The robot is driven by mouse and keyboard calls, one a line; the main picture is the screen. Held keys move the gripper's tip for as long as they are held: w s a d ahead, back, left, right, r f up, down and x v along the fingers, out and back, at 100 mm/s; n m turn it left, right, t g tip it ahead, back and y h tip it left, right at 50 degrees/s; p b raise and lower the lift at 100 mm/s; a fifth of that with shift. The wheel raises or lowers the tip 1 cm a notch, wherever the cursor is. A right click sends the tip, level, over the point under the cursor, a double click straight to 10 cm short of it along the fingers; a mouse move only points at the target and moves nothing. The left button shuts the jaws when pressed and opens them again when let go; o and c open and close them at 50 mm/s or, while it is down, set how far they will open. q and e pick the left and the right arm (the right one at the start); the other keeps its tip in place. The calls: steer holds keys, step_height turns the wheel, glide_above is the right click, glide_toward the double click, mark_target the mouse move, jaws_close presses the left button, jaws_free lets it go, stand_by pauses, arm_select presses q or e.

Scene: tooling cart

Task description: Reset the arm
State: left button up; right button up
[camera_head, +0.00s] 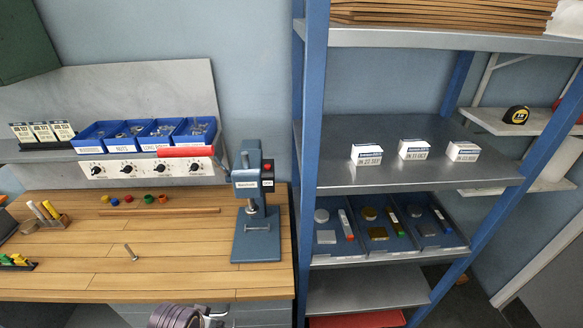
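No gripper of mine can be made out in the head view, and no arm clearly shows. A grey ribbed round shape with a pale metal piece beside it shows at the bottom edge, cut off by the frame. I cannot tell whether it is part of my arm. A blue-grey bench press (258,240) stands upright at the right end of the wooden workbench (150,262). It has a column, a head with a white label, and a red button on a black box.
Blue parts bins (200,131) sit on the shelf behind. A blue-framed rack (312,130) on the right holds three white boxes and blue trays. The bench front is mostly clear.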

arm_select(q)
steer(key=s+f+g+b, duration=0.1)
steer(key=s+f+b, duration=0.1)
steer(key=f, duration=1.5)
steer(key=s+f+b, duration=0.3)
steer(key=f, duration=1.5)
steer(key=s+a+f+b, duration=0.2)
steer(key=s+f, duration=0.8)
steer(key=f, duration=0.1)
steer(key=s+a+f+g+b, duration=0.1)
steer(key=s+a+f+b, duration=0.1)
steer(key=s+f, duration=0.8)
steer(key=shift+s+a+f, duration=0.35)
steer(key=shift+a+f, duration=0.25)
